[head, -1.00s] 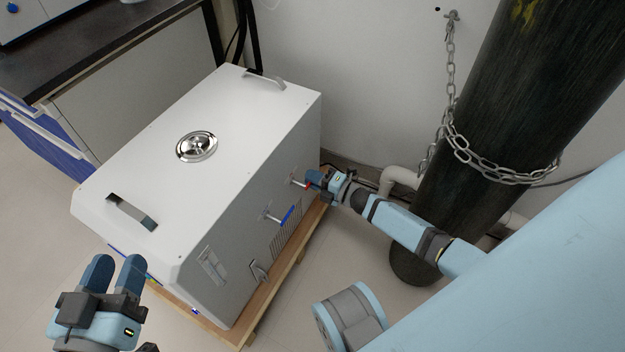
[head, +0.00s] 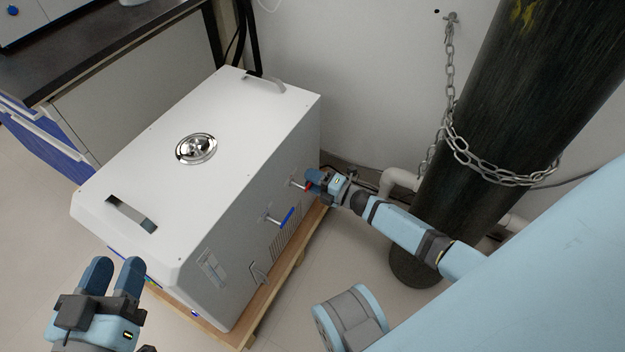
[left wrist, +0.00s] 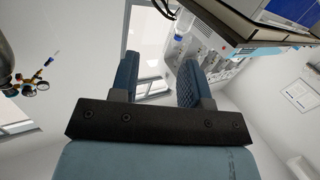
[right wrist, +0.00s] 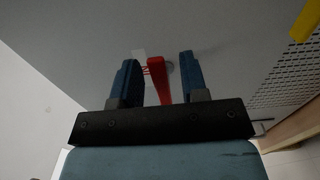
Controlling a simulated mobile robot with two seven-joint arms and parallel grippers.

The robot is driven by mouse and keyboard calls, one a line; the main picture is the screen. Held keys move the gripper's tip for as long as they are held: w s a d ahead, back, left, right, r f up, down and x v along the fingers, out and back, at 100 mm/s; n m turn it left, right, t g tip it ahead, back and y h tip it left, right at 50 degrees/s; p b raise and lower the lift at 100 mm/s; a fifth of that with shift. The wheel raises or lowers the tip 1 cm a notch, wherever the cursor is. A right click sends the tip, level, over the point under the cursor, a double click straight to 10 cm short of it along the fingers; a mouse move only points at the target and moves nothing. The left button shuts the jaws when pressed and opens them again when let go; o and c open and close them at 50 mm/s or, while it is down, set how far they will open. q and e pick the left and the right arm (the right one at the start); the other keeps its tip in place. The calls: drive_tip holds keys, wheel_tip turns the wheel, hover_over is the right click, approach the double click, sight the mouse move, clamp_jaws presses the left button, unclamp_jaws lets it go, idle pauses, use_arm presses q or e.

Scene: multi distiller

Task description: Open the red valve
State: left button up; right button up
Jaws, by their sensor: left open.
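The red valve (head: 306,187) sticks out of the side wall of the white distiller (head: 258,150), near its far end. In the right wrist view its red handle (right wrist: 158,80) stands between the two fingers, with a gap on both sides. My right gripper (head: 314,180) is open around the handle; in the head view its fingers partly cover the valve. My left gripper (head: 112,277) is open and empty, in front of the distiller's near left corner. The left wrist view shows nothing between its fingers (left wrist: 158,82).
The distiller stands on a wooden base (head: 240,331). A dark gas cylinder (head: 500,120) with a chain (head: 500,174) stands right of my right arm. A dark-topped bench (head: 110,45) is at the back left.

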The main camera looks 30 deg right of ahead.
use_arm(q)
drive_tip(key=shift+s+d+r+n+p, duration=0.1)
drive_tip(key=shift+s+r+n+p, duration=0.2)
drive_tip(key=shift+r+p, duration=0.6)
drive_tip(key=shift+s+d+r+n+p, duration=0.1)
drive_tip(key=shift+r+n+p, duration=0.4)
drive_tip(key=shift+p, duration=0.55)
use_arm(e)
drive_tip(key=v, duration=1.2)
